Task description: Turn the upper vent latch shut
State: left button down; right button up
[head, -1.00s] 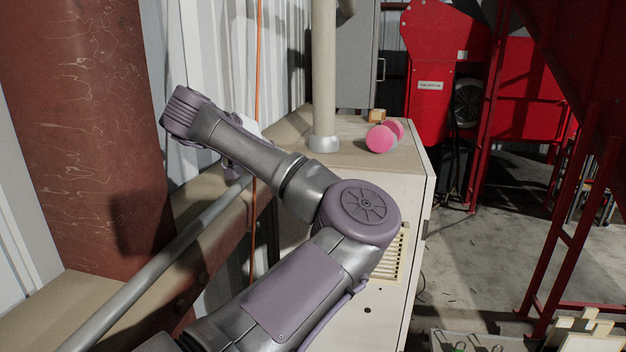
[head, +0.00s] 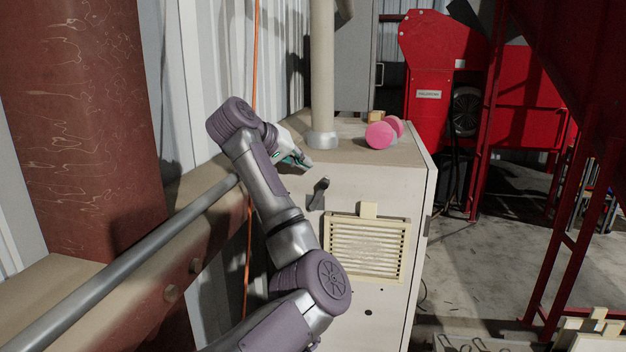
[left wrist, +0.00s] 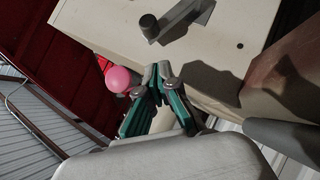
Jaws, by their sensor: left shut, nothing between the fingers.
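The vent (head: 368,250) is a slatted panel in a yellowish frame on the front of a cream cabinet (head: 395,190). A pale tab (head: 368,209) stands upright at the middle of its top edge. A dark grey lever (head: 318,193) sits tilted on the cabinet front, up and left of the vent; it also shows in the left wrist view (left wrist: 185,19). I cannot tell surely which of these is the upper vent latch. My left gripper (head: 305,163) is shut and empty near the cabinet's top front edge, above the lever and apart from it. My right gripper is out of view.
A pink dumbbell-like object (head: 380,135), a small tan block (head: 376,116) and a pale vertical pipe (head: 322,80) are on the cabinet top. A grey rail (head: 150,252) and rusty column (head: 85,120) are at left. Open floor (head: 460,260) lies right of the cabinet.

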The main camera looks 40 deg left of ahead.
aim_at(324, 179)
pick_arm(q)
jog(key=d+f, duration=0.1)
jog(key=w+d+f+p, duration=0.1)
jog(key=shift+w+d+f, duration=0.1)
jog(key=shift+w+f, duration=0.05)
jog(key=shift+f, duration=0.35)
jog(key=shift+w, duration=0.15)
